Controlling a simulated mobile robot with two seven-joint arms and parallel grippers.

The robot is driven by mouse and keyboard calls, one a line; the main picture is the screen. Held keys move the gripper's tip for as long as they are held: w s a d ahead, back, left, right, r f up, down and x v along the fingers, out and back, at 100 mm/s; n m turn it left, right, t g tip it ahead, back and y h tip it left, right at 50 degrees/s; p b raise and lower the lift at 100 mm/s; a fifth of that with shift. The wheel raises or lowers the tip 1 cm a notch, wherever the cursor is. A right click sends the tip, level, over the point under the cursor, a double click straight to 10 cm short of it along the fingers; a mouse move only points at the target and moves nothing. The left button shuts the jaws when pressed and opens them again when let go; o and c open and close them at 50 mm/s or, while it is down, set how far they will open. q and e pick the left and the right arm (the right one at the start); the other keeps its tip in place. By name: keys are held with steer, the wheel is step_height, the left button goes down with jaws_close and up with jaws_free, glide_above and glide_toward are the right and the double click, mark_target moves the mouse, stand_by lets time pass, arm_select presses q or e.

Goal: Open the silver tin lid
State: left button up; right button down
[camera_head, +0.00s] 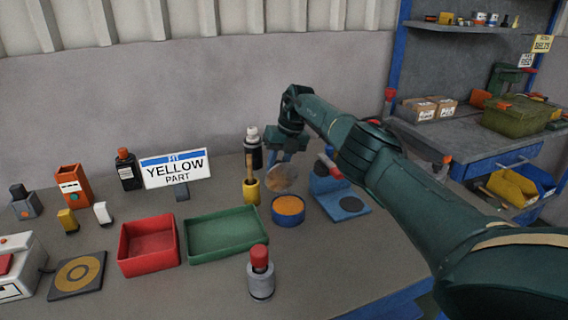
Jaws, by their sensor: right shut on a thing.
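A round blue tin (288,218) stands on the table right of the middle, its open top showing an orange-brown inside. A silver-grey disc, the tin lid (281,178), is tilted up just behind and above the tin, apart from its rim as seen here. My right gripper (285,158) reaches in from the right and is shut on the lid at its upper edge. The fingertips are small and partly hidden. My left gripper is not in view.
A yellow cup with a brush (251,190) stands close left of the tin, with a dark spray bottle (253,150) behind. A blue stand (345,203) is to the right. Green (228,255) and red (150,264) trays lie left; a red-capped grey bottle (260,283) stands in front.

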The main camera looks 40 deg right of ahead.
steer(key=shift+f, duration=0.1)
stand_by(0.5)
steer(key=c, duration=1.1)
jaws_free()
steer(key=shift+c, duration=0.2)
steer(key=v, duration=1.3)
